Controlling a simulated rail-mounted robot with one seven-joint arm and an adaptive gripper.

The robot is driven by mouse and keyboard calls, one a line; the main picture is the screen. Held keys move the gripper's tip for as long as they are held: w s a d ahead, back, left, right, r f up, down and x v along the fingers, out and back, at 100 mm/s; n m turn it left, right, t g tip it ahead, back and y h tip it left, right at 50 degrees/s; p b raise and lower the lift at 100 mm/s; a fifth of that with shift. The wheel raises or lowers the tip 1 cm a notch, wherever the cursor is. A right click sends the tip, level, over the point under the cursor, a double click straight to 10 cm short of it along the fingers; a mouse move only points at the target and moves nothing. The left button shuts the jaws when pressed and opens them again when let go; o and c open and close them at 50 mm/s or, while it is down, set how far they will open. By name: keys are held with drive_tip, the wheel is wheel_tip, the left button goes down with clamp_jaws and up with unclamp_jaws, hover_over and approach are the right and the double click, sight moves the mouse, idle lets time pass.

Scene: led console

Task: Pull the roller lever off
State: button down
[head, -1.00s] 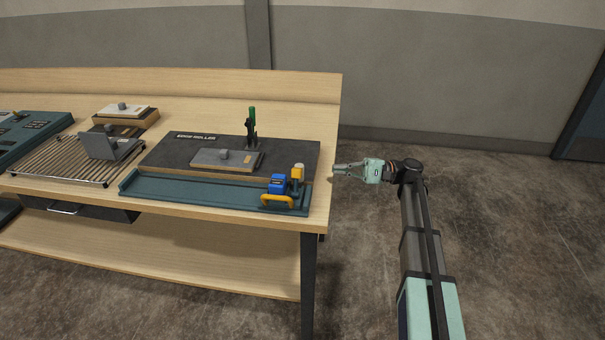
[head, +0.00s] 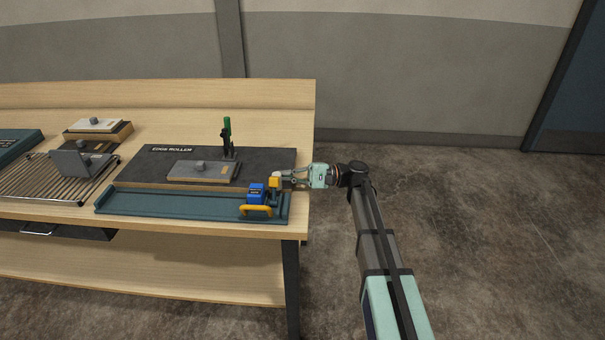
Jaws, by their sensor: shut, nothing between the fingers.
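A blue unit (head: 257,194) with a yellow loop handle (head: 257,211) sits at the right end of the teal track (head: 165,205). A lever with a yellow-orange head (head: 274,182) stands at the unit's right side; I take it to be the roller lever. My gripper (head: 284,176) reaches in from the right over the table's edge. It is shut, with its fingertips at the lever's head and nothing held between them. I cannot tell whether the fingers touch the head. Part of the lever's stem is hard to make out.
A slatted rack (head: 40,180) lies at left. The floor right of the table is clear.

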sight(274, 189)
drive_tip(key=shift+s+a+r+p, duration=0.15)
drive_tip(key=shift+s+r, duration=0.2)
drive_tip(key=shift+s, duration=0.25)
drive_tip(key=shift+s+a+r+p, duration=0.1)
drive_tip(key=shift+s+r, duration=0.2)
drive_tip(key=shift+s, duration=0.3)
drive_tip(key=shift+s+a+r+p, duration=0.15)
drive_tip(key=shift+s+r, duration=0.2)
drive_tip(key=shift+s, duration=0.25)
